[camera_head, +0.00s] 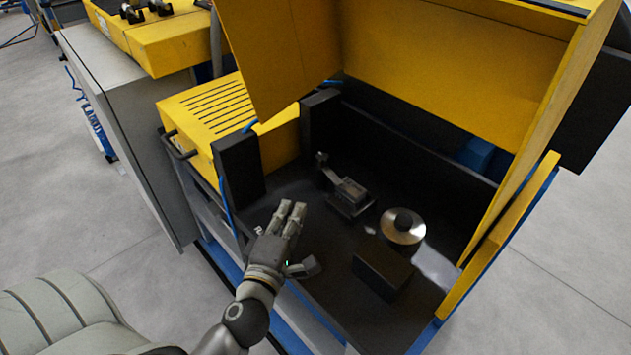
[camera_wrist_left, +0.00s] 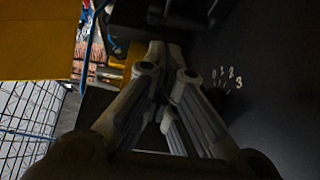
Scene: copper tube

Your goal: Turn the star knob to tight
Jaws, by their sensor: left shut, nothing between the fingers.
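My left gripper (camera_head: 292,212) reaches over the dark work surface inside the yellow machine, near its front left. Its fingers are shut and hold nothing. In the left wrist view the gripper (camera_wrist_left: 166,55) shows with its fingers close together. Pale printed numbers, 0 to 3, (camera_wrist_left: 226,77) stand on the dark surface beside the fingers. A small pale mark (camera_head: 259,230) shows left of the gripper in the head view. I cannot make out the star knob; the gripper may hide it. My right gripper is not in view.
A metal clamp-like fixture (camera_head: 348,195) stands right of the gripper. A black post (camera_head: 238,170) stands at the left. The open yellow cover (camera_head: 440,70) hangs above.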

